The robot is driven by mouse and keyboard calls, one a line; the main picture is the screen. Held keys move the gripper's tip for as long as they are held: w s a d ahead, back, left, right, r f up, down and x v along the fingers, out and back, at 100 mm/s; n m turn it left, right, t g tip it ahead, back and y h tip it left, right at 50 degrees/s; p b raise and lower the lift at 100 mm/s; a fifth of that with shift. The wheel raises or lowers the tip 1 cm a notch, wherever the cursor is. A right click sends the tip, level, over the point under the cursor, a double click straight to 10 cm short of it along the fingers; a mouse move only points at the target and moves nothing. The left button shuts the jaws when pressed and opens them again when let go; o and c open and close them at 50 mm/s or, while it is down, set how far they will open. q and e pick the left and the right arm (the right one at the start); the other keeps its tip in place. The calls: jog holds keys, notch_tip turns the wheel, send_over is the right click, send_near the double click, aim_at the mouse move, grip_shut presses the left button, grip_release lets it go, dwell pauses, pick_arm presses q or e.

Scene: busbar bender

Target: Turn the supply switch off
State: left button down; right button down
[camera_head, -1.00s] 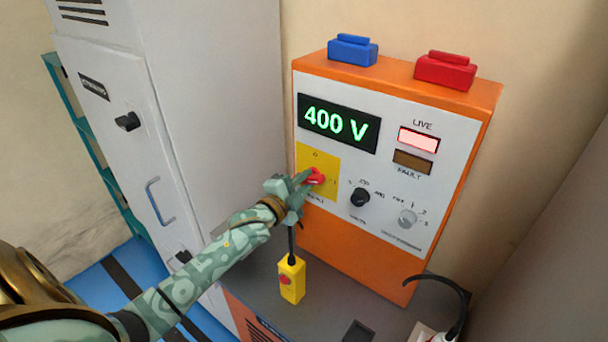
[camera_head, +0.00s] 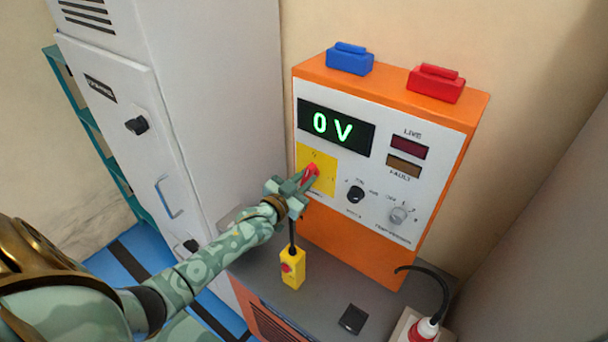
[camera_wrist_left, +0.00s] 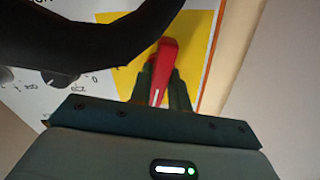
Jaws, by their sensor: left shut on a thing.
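The supply switch is a red handle (camera_head: 312,173) on a yellow plate (camera_head: 320,158) on the front of an orange and white supply box (camera_head: 424,185). The handle now stands roughly upright toward the top mark. My left gripper (camera_head: 306,180) is shut on the handle, and its fingers hide part of it. The left wrist view shows the red handle (camera_wrist_left: 163,68) between the two fingers, in front of the yellow plate. The box display (camera_head: 336,127) reads 0 V, and the LIVE lamp (camera_head: 409,146) is dark. My right gripper is not in view.
Black and grey knobs (camera_head: 355,194) sit right of the switch. Blue (camera_head: 350,59) and red (camera_head: 435,84) blocks are on top of the box. A grey cabinet (camera_head: 190,120) stands at left.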

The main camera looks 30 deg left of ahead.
pick_arm(q)
jog(key=shift+n+p, duration=0.5)
jog(key=shift+n, duration=0.8)
jog(key=shift+f+n, duration=0.1)
jog(key=shift+n, duration=0.2)
jog(key=c, duration=1.3)
grip_release()
jog(key=s, duration=1.1)
jog(key=s+a, duration=0.1)
jog(key=s, duration=0.4)
jog(key=shift+s+a, duration=0.1)
jog(key=shift+s, duration=0.05)
